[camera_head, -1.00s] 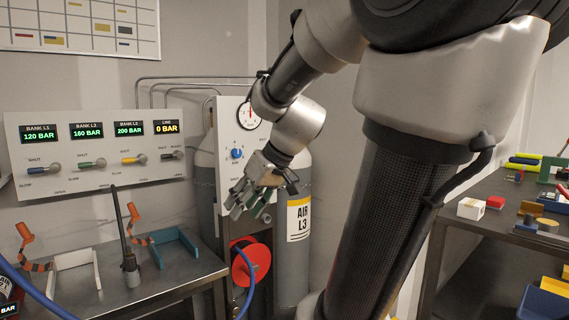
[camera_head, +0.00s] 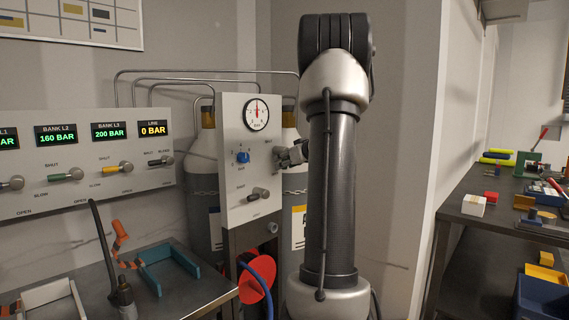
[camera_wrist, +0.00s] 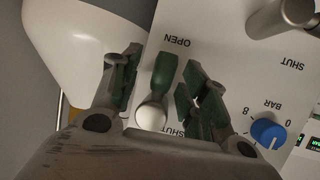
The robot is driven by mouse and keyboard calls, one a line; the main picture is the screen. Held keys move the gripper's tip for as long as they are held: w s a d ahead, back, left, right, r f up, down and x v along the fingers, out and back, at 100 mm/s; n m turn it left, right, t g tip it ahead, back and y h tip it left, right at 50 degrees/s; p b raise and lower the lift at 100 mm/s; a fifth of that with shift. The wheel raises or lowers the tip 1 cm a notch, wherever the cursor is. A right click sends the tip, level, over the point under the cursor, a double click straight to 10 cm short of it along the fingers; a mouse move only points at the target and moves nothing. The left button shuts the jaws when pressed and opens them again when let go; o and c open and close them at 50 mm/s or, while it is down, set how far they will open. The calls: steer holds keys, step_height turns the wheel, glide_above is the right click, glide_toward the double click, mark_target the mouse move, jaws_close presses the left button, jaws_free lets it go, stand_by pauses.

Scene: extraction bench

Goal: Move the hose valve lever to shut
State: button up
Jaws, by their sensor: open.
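A valve lever with a green handle (camera_wrist: 165,72) and a pale rounded pivot (camera_wrist: 151,115) is on the white panel in the wrist view. Its handle points towards the word OPEN, which reads upside down there; SHUT is beside the pivot, partly covered. My gripper (camera_wrist: 160,64) is open, one finger on each side of the handle, with gaps visible. In the head view my gripper (camera_head: 283,154) is at the right edge of the gauge panel (camera_head: 233,205) and hides this lever. I cannot read the lever's name.
A blue knob (camera_head: 242,157) and a silver lever (camera_head: 258,194) are on the same panel, close to my gripper. A pressure gauge (camera_head: 256,114) is above. The bank panel (camera_head: 90,160) with several levers stands left. A red hose reel (camera_head: 256,282) is below.

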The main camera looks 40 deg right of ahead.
steer(key=shift+w+f, duration=0.15)
steer(key=shift+w, duration=0.3)
steer(key=c, duration=1)
steer(key=shift+o, duration=0.2)
jaws_close()
